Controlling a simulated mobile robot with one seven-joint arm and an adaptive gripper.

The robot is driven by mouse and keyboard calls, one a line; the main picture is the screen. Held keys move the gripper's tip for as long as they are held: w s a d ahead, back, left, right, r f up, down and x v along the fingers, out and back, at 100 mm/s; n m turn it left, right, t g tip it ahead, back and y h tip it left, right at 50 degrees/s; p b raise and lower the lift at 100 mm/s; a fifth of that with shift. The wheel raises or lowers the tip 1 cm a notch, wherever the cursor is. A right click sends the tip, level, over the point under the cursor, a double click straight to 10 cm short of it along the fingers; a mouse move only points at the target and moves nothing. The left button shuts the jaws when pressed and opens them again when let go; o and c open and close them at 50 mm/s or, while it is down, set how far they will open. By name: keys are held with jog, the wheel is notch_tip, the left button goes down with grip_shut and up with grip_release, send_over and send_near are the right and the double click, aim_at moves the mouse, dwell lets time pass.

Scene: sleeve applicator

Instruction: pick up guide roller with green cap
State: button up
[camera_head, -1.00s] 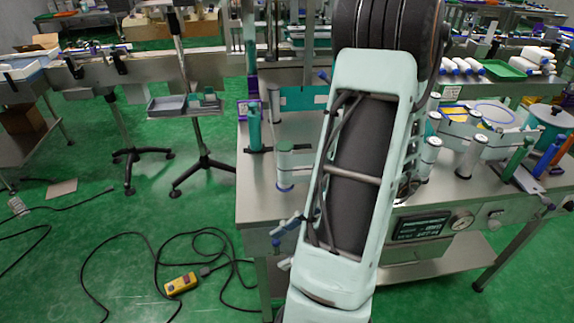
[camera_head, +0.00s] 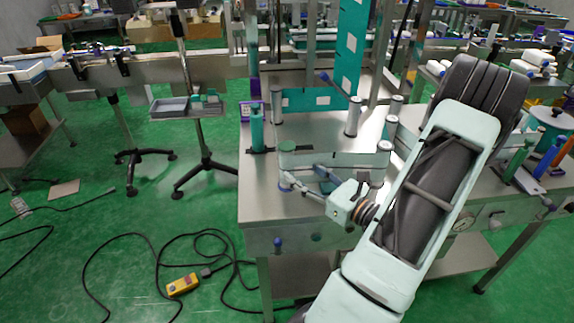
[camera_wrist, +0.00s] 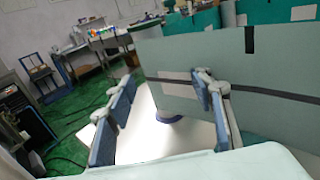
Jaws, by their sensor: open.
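The guide roller with a green cap (camera_head: 288,146) stands upright at the near left corner of the machine table, in the head view. A pale grey-green film runs from it to the right, hiding much of its body. A blue base shows at its foot. My gripper (camera_head: 308,183) is open and empty, low beside the film at the table's front edge. Its fingers (camera_wrist: 163,108) stand apart in the wrist view.
A tall teal film strip (camera_head: 350,45) rises behind. Green and blue cylinders stand at right. The green floor at left is open, with cables and a yellow pendant (camera_head: 182,285).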

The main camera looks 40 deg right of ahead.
aim_at(292, 170)
jog(key=w, duration=0.3)
jog(key=w+a+f, duration=0.1)
jog(key=w, duration=0.1)
jog(key=shift+w, duration=0.35)
grip_shut()
jog(key=shift+r, duration=0.15)
